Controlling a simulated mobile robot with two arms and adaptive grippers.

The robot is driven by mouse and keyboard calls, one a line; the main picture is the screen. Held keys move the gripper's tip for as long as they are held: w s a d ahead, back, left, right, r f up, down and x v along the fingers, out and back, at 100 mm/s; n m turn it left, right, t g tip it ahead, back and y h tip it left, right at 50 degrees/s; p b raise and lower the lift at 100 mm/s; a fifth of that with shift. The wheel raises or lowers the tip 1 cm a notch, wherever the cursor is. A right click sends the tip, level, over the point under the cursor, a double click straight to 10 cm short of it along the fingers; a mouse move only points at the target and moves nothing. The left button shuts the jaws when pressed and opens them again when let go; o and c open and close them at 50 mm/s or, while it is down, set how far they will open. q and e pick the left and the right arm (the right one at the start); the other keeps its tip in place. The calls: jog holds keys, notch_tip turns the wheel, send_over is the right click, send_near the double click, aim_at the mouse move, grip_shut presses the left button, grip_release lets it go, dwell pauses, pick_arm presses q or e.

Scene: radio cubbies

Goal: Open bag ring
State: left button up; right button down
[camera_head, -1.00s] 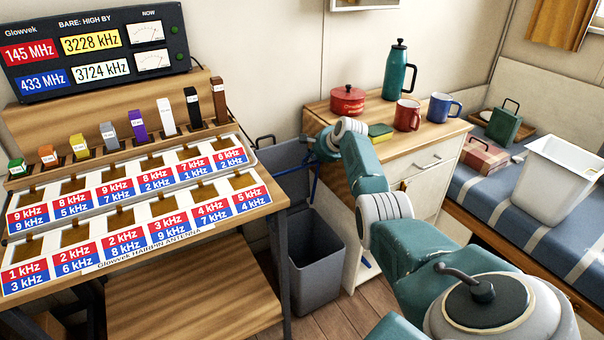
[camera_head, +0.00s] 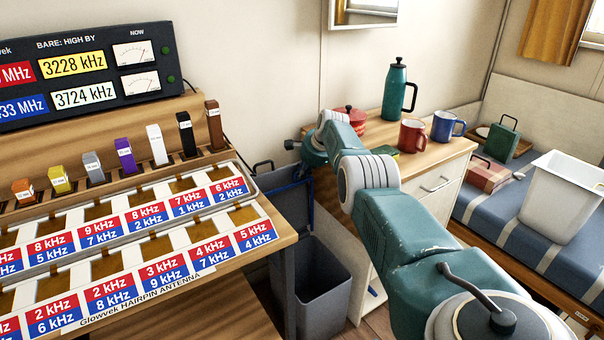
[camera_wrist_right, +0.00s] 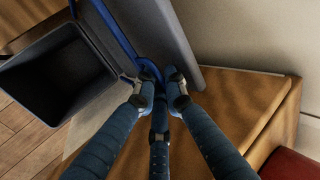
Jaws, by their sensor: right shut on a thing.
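The grey bin (camera_head: 325,282) stands on the floor between the desk and the wooden cabinet, its lid (camera_wrist_right: 165,35) raised at the back. The blue bag ring (camera_head: 290,184) is up by the lid, apart from the bin's dark open mouth. It also shows in the right wrist view (camera_wrist_right: 118,32), running along the lid to my fingers. My right gripper (camera_wrist_right: 160,86) is shut on the bag ring near its edge. In the head view my own arm hides most of this gripper. My left gripper is not in view.
The desk (camera_head: 240,240) with card racks is close left of the bin. The cabinet (camera_head: 440,160) on the right carries a red pot (camera_head: 352,118), mugs and a teal flask (camera_head: 397,85). The wall is close behind the lid.

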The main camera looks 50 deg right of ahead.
dwell(0.3)
jog(key=c, duration=1.9)
grip_release()
